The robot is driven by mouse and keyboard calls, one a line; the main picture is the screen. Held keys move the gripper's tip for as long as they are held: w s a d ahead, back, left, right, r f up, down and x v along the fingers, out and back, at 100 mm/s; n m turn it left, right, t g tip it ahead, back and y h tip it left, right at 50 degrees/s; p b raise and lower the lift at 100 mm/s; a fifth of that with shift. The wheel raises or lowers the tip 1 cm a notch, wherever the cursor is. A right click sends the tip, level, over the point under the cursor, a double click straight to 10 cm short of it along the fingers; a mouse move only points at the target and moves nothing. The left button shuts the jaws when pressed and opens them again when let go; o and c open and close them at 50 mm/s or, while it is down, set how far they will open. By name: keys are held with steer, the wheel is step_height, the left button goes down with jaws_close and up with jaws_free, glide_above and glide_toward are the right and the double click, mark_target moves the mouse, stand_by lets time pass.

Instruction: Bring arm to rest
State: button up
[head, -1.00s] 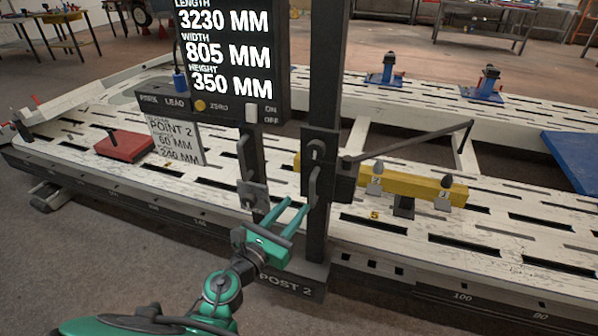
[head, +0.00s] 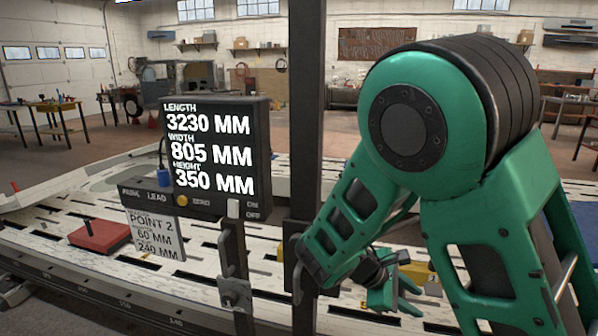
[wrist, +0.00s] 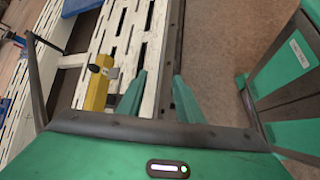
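My arm is folded up on the right side of the head view, with its large green elbow joint high in the picture. My gripper (head: 400,300) hangs low beneath the forearm, in front of the bench (head: 60,220). In the wrist view its two green fingers (wrist: 158,88) stand apart with nothing held between them. Behind them show the bench edge and the floor. The yellow bar (wrist: 97,88) lies left of the fingers in the wrist view, apart from them. In the head view my arm hides most of this bar.
A dark upright post (head: 307,120) stands just left of my forearm. A measuring display (head: 215,160) reads 3230, 805 and 350 mm. A point 2 card (head: 155,235) and a red block (head: 98,236) are further left. Open floor (wrist: 225,30) lies beside the bench.

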steer(key=s+d+r+m+g+y, duration=0.2)
steer(key=s+d+m+y, duration=0.1)
steer(key=s+d+m, duration=0.25)
steer(key=s+d+r+m+g+y, duration=0.1)
steer(key=s+d+r+m+y, duration=0.2)
steer(key=s+d+m, duration=0.3)
steer(key=s+d+r+m+y, duration=0.1)
steer(key=s+r+m, duration=0.1)
steer(key=s+m, duration=0.2)
steer(key=s+d+r+m+t+y, duration=0.1)
steer(key=s+m, duration=0.3)
steer(key=s, duration=0.6)
steer(key=shift+d+r+y, duration=0.2)
steer(key=shift+r+y, duration=0.6)
steer(key=shift+r, duration=0.05)
steer(key=shift+w+f, duration=0.25)
steer(key=shift+w, duration=0.35)
